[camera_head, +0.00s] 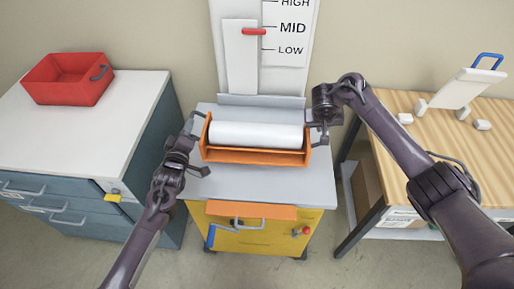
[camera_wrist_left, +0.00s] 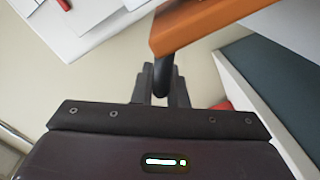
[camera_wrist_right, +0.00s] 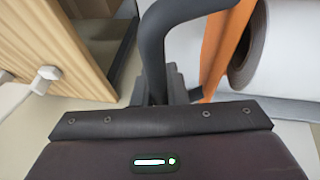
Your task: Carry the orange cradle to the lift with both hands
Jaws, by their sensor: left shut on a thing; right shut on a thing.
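The orange cradle (camera_head: 255,157) holds a white roll (camera_head: 256,134) and appears level over the grey top (camera_head: 260,185) of the yellow lift (camera_head: 262,236). I cannot tell whether it touches that top. My left gripper (camera_head: 193,135) is shut on the cradle's dark left handle; in the left wrist view the handle (camera_wrist_left: 163,72) stands between the fingers beside the orange end (camera_wrist_left: 205,20). My right gripper (camera_head: 322,125) is shut on the right handle. In the right wrist view that handle (camera_wrist_right: 153,55) shows beside the orange end wall (camera_wrist_right: 214,50) and the roll (camera_wrist_right: 292,50).
A white-topped blue cabinet (camera_head: 112,120) with a red bin (camera_head: 67,80) stands at left. A wooden table (camera_head: 415,135) with white parts stands at right. Behind the lift, a white board (camera_head: 288,75) reads HIGH, MID and LOW, with a red pointer (camera_head: 254,31) near MID.

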